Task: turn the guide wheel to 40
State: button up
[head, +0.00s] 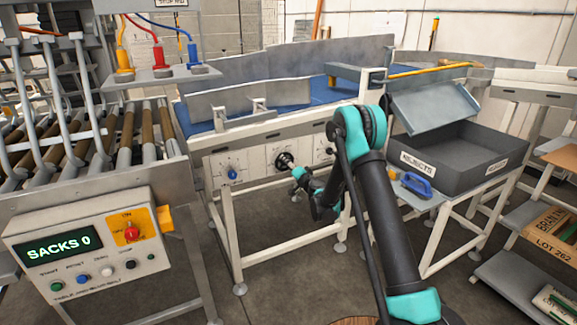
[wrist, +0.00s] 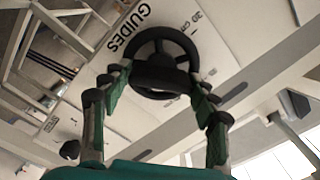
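The guide wheel (head: 284,161) is a black handwheel on the white front panel of the conveyor. In the wrist view the wheel (wrist: 165,55) is large, below the word GUIDES, with spokes, a hub and a thick dark part at its near side. A few scale marks show beside it, but I cannot read its setting. My gripper (head: 299,174) is just in front of the wheel's lower right. In the wrist view my gripper (wrist: 160,90) is open, its two green-and-black fingers apart on either side of the wheel's near part. I cannot tell whether they touch it.
A blue knob (head: 232,174) is on the panel left of the wheel. A control box (head: 90,250) reading SACKS 0 stands at the front left. A grey REJECTS bin (head: 440,178) and a blue-handled tool (head: 416,184) sit right of my arm. Open floor lies below the conveyor.

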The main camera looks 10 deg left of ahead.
jog(key=o, duration=0.3)
jog(key=v, duration=0.7)
jog(key=shift+s+d, duration=0.15)
jog(key=shift+s, duration=0.05)
